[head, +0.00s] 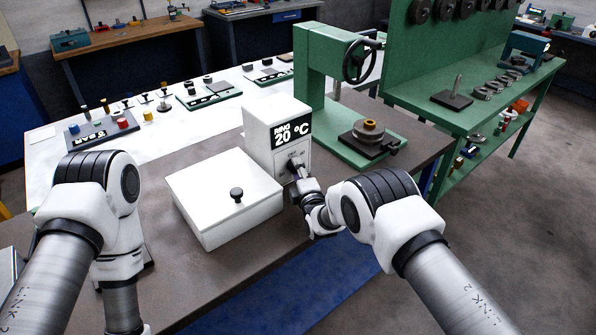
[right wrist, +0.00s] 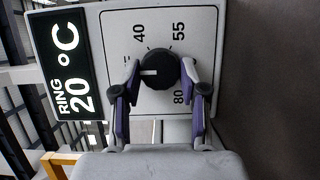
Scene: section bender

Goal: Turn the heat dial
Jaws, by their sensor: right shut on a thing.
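The heater is a white box (head: 262,128) with a black display reading "RING 20 °C", also in the right wrist view (right wrist: 72,75). Its heat dial (right wrist: 158,69) is a round black knob with a white mark pointing left in the right wrist view. Printed 40, 55 and 80 show around it; other marks are hidden by a finger. My right gripper (right wrist: 158,85) is shut on the dial, one purple-padded finger on each side. In the head view my right gripper (head: 297,172) is at the box's front, largely hiding the dial. My left gripper is out of view.
The brown bench top (head: 160,265) is clear in front of the lidded box.

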